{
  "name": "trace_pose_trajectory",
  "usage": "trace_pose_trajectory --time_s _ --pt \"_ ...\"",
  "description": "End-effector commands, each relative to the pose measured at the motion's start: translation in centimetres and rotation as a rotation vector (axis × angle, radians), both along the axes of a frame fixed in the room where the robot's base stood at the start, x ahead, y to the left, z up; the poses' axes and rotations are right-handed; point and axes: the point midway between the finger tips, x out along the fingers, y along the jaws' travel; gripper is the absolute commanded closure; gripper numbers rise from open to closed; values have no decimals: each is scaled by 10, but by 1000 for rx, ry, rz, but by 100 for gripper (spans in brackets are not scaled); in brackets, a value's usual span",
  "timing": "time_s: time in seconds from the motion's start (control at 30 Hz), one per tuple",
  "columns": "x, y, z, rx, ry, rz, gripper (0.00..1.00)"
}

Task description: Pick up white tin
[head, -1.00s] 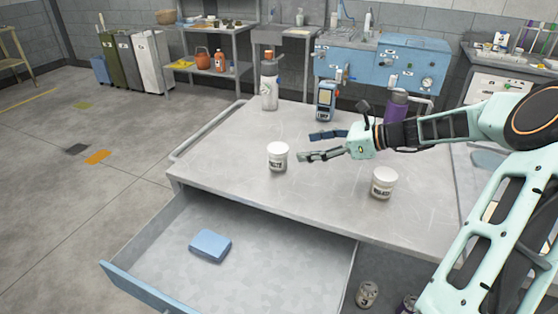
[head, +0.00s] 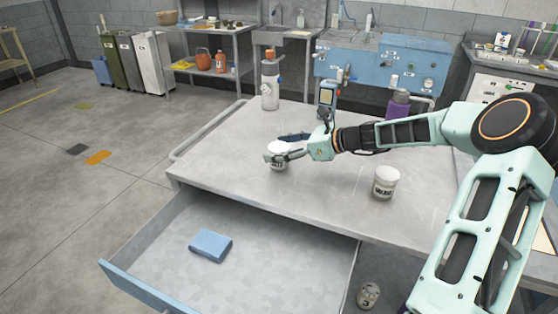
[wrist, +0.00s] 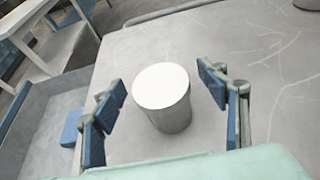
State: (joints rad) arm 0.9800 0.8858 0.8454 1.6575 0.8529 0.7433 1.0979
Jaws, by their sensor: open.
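A white tin (head: 278,149) with a dark label stands upright on the grey metal worktop (head: 230,160), near its front left. My gripper (head: 282,148) is at this tin, with its fingers on either side of it. In the wrist view the tin (wrist: 163,95) stands between the two open fingers (wrist: 165,92), with a gap showing on each side. A second white tin (head: 386,183) with a dark label stands upright to the right, near the worktop's front edge.
An open drawer (head: 290,262) below the worktop holds a blue folded cloth (head: 211,245).

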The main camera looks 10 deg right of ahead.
Motion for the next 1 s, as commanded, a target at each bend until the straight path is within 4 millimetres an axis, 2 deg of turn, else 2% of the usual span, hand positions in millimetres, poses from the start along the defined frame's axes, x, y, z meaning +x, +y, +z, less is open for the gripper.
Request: trace_pose_trajectory --time_s 0.17,0.6,1.0 --pt "0 0 0 0 0 0 33" --pt "0 0 0 -1 -1 0 81" --pt "0 0 8 -1 -2 0 83"
